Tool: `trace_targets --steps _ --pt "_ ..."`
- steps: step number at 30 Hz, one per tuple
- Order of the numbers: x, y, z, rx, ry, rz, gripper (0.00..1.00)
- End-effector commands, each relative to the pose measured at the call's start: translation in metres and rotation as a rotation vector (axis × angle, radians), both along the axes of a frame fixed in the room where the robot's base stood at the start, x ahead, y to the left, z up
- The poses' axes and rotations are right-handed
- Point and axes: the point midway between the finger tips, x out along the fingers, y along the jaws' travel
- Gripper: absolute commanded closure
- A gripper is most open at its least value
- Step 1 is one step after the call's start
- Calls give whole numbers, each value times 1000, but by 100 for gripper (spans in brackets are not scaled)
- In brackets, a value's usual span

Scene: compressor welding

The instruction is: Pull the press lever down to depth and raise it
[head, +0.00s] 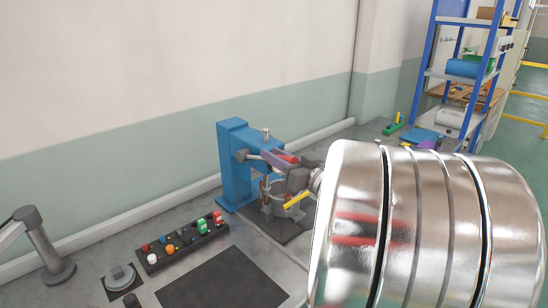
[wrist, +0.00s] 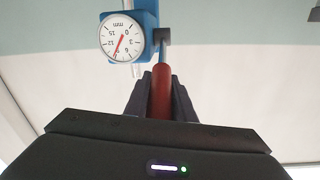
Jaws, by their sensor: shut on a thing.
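The blue press (head: 235,165) stands on the bench near the wall. Its lever ends in a red handle (wrist: 161,95), and a bit of the red also shows in the head view (head: 289,158). My gripper (wrist: 161,80) is shut on this handle, one dark finger on each side; in the head view my gripper (head: 290,174) is beside the press, partly covering it. The round white dial gauge (wrist: 121,37) on the press has a red needle and mm marks. It appears upside down, and I cannot read an exact value. The press's lower parts are partly hidden.
A control box (head: 180,243) with several coloured buttons lies left of the press. A dark mat (head: 223,282) lies in front. A grey jointed stand (head: 55,262) is at far left. A blue-framed shelf (head: 468,75) stands at the back right. My shiny arm link covers the right foreground.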

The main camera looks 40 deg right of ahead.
Motion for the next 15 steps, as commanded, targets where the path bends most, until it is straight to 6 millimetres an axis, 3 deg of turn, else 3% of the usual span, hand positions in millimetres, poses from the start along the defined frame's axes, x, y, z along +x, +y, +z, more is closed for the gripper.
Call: trace_targets --steps 15 --pt "2 0 6 -2 35 -1 100"
